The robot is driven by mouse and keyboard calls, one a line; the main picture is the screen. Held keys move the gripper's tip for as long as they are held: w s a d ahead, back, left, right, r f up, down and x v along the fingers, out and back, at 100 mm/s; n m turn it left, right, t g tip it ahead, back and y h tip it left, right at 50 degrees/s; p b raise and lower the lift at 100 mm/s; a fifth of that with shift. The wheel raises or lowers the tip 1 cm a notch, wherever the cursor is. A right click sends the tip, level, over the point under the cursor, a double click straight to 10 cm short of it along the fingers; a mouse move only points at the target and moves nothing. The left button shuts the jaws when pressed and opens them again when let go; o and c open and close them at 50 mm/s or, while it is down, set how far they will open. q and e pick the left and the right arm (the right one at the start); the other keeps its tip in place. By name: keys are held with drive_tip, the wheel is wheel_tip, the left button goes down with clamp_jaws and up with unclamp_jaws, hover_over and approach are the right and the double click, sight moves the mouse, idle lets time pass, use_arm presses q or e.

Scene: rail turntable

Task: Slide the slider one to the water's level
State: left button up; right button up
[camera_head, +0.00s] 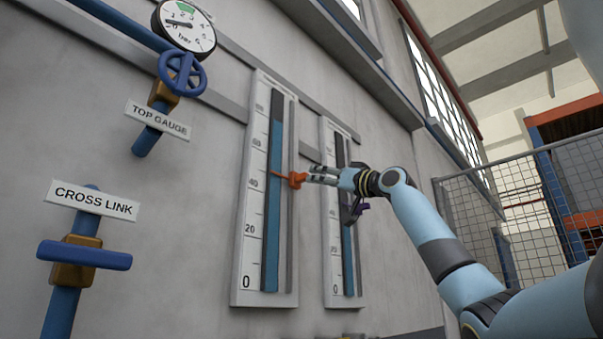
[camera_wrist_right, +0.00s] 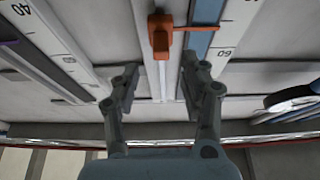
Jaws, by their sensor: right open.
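An orange slider (camera_head: 296,179) sits on the rail of the left gauge (camera_head: 252,190), its thin pointer a little above the 40 mark. The blue water (camera_head: 273,220) in that gauge stands well above the pointer, between 60 and 80. My right gripper (camera_head: 313,175) is open, with its fingertips close to the slider's right side. In the right wrist view the orange slider (camera_wrist_right: 160,38) is ahead of the open fingers (camera_wrist_right: 160,78), lined up with the gap between them. I cannot tell if they touch it. My left gripper is out of view.
A second gauge (camera_head: 329,230) with a purple slider (camera_head: 362,207) stands to the right, partly behind my right gripper. A dial (camera_head: 187,25), a blue valve wheel (camera_head: 182,72) and a cross link valve (camera_head: 85,255) are on the left. A mesh fence (camera_head: 520,215) stands at right.

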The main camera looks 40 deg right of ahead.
sight(303, 174)
drive_tip(key=p+x, duration=0.3)
drive_tip(key=x, duration=0.4)
drive_tip(key=shift+w+f, duration=0.1)
drive_tip(key=shift+w, duration=0.05)
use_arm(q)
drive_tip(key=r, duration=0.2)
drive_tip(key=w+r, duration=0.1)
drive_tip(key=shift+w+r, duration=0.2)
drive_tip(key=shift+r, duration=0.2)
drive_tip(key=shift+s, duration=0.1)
use_arm(e)
drive_tip(key=c, duration=0.5)
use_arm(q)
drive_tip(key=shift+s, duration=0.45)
use_arm(e)
clamp_jaws()
drive_tip(key=shift+a, duration=0.1)
